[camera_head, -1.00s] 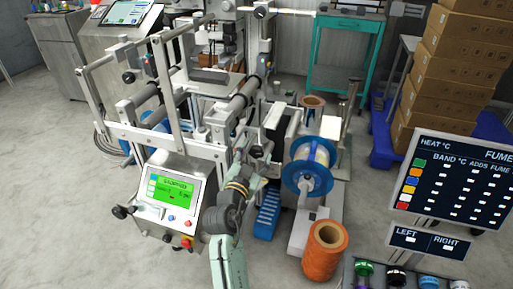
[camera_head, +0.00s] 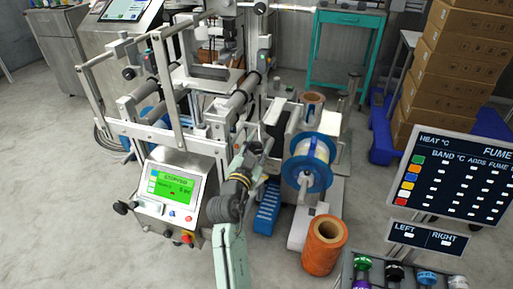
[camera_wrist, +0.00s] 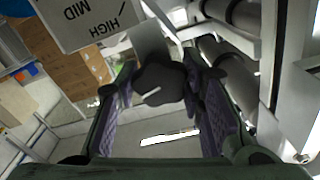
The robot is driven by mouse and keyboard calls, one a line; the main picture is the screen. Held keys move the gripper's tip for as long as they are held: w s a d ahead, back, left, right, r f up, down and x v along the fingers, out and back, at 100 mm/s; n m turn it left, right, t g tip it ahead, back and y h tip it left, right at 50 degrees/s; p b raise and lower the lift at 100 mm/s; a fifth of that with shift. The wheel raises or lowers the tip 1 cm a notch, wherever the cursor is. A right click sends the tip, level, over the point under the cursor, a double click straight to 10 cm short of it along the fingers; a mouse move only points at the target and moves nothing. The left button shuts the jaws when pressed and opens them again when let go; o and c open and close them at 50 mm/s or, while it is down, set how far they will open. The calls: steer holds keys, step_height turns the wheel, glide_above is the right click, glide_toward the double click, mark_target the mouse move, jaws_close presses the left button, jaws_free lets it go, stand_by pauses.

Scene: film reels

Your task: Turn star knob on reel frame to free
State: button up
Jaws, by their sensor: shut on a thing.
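The star knob (camera_wrist: 160,82) is dark, with a pale line on its face, and sits between my fingers in the wrist view. My gripper (camera_wrist: 160,95) is shut on it, with a purple-padded finger on each side. A pale plate (camera_wrist: 90,18) marked MID and HIGH is beside the knob at the upper left. In the head view my gripper (camera_head: 258,155) is at the right side of the reel frame (camera_head: 160,130). There the knob is too small and covered to make out.
A blue-flanged reel (camera_head: 307,162) is mounted just right of my gripper. An orange roll (camera_head: 324,246) stands in front of it. A control box (camera_head: 172,192) is left of my arm. Stacked cartons (camera_head: 455,70) stand at the back right. Open floor lies at the left.

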steer(key=c, duration=0.3)
steer(key=n, duration=0.4)
steer(key=shift+n, duration=0.3)
steer(key=shift+c, duration=0.3)
steer(key=o, duration=1.2)
steer(key=v, duration=1.2)
steer(key=shift+r, duration=0.1)
